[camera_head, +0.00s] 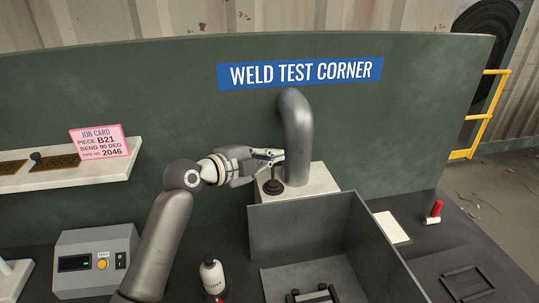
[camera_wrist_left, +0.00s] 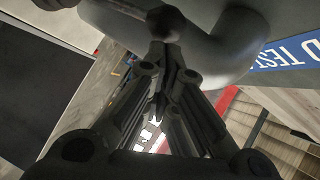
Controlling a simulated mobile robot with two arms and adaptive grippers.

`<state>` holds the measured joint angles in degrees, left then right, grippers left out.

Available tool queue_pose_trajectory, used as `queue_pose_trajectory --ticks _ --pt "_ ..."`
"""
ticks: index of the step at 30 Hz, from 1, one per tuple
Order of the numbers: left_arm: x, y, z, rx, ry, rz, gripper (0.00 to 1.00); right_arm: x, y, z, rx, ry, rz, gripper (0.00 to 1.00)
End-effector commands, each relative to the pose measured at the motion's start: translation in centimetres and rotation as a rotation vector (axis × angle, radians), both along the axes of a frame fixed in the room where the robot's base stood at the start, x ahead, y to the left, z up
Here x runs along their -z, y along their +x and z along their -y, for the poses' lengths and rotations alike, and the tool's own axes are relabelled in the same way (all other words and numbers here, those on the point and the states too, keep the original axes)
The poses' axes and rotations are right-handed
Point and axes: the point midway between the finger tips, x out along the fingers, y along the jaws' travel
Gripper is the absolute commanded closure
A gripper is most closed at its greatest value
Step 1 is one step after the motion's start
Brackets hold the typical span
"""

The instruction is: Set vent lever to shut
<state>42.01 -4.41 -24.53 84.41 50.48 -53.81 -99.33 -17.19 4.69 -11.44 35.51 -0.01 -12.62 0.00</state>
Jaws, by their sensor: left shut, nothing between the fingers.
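A grey bent pipe (camera_head: 297,135) stands upright on a pale block (camera_head: 318,181) behind the grey open box. A small dark knob-like part with a round base (camera_head: 273,186) stands at the block's left front; I cannot tell whether it is the vent lever. My left gripper (camera_head: 281,156) is shut and empty, its tips just above this part and close to the pipe's left side. In the left wrist view, the shut fingers (camera_wrist_left: 164,62) point at a dark rounded end (camera_wrist_left: 166,22), with the pipe (camera_wrist_left: 222,50) behind. Contact is unclear. My right gripper is not seen.
The grey box (camera_head: 292,226) stands in front of the block, with dark parts inside. A white bottle (camera_head: 212,275) and a control box (camera_head: 96,262) stand left. A shelf (camera_head: 58,178) holds a pink job card (camera_head: 99,142). A red-handled item (camera_head: 435,212) lies right.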

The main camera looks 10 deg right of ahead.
Motion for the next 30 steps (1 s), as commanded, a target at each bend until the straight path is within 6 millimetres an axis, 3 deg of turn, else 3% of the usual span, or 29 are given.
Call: queue_pose_trajectory --ticks 15,30 --pt "-0.3 3.1 0.0 -0.001 0.002 -0.243 1.00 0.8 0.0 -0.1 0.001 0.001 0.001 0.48" --pt "-0.6 3.1 0.1 0.000 0.001 -0.257 1.00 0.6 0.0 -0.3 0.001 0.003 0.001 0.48"
